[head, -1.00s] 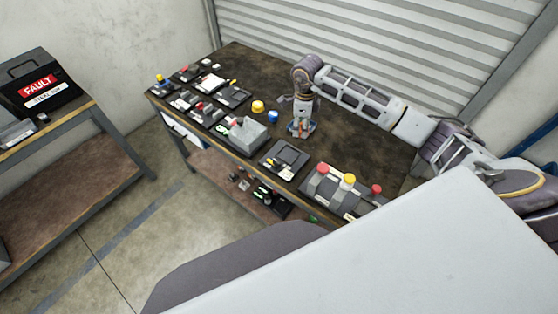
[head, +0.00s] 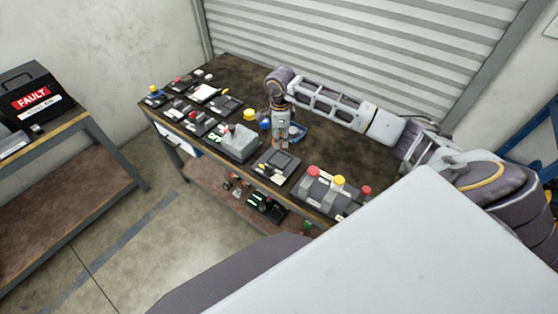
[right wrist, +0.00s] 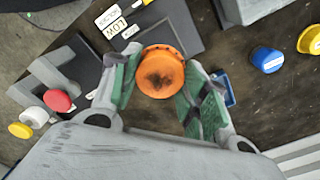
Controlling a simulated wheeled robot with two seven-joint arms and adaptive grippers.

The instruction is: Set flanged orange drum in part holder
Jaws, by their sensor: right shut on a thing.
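The orange drum (right wrist: 160,72) with a toothed flange shows end-on in the right wrist view, with a dark patch in its middle. My right gripper (right wrist: 158,84) is shut on it, one green-padded finger on each side. In the head view the right gripper (head: 280,145) points down over the workbench, and the drum is mostly hidden by the fingers. A flat dark holder tray (head: 278,165) with labels lies just in front of the gripper; it also shows beyond the drum in the right wrist view (right wrist: 180,30). I cannot tell if the drum touches it. My left gripper is out of view.
A blue tray (head: 299,132) lies right of the gripper. A yellow part (head: 249,114) and a blue part (head: 265,125) stand to its left, near a grey block (head: 233,143). A grey fixture with red and yellow knobs (head: 325,190) is at the bench's front right. The back right bench is clear.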

